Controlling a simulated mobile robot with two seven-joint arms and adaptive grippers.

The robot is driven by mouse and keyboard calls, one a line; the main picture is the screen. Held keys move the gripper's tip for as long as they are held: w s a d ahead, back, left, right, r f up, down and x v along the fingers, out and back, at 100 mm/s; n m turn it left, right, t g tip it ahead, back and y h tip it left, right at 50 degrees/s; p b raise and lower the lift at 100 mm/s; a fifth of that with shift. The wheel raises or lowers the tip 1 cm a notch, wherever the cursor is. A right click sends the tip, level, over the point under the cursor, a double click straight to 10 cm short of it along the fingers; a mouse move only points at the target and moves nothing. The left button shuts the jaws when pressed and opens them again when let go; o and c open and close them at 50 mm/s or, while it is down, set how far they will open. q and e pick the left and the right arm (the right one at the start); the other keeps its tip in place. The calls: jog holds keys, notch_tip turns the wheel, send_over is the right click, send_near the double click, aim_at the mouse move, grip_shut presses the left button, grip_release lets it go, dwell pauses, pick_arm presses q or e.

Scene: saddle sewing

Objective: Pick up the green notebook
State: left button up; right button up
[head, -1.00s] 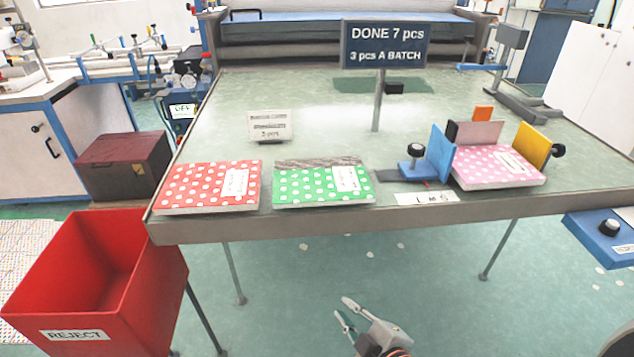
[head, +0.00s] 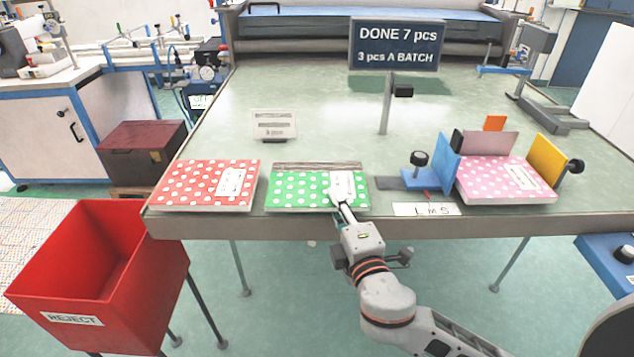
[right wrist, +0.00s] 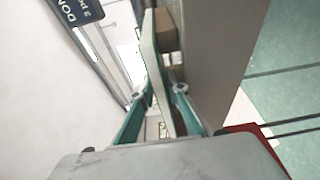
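The green notebook (head: 300,189) with white dots and a white label lies flat at the front edge of the table, its front side slightly over the edge. My right gripper (head: 341,212) is at its front edge near the right corner, one finger over the cover and one lower. In the right wrist view the notebook (right wrist: 150,50) shows edge-on between the two teal fingers (right wrist: 160,94). The fingers look apart, with a small gap beside the notebook; contact is not clear. My left gripper is not in view.
A red dotted notebook (head: 207,186) lies to the left. A pink dotted notebook (head: 503,183) sits in a jig with blue and yellow plates at right. A sign (head: 396,45) stands behind. A red reject bin (head: 60,262) is at lower left.

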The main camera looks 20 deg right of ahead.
jog(key=shift+w, duration=0.6)
grip_shut()
jog(key=shift+r, duration=0.1)
jog(key=shift+r, duration=0.6)
pick_arm(q)
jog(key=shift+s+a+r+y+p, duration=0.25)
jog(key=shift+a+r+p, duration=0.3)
jog(key=shift+p, duration=0.65)
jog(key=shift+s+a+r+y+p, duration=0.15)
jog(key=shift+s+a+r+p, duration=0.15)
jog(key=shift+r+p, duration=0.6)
pick_arm(e)
notch_tip(320, 180, up, 19)
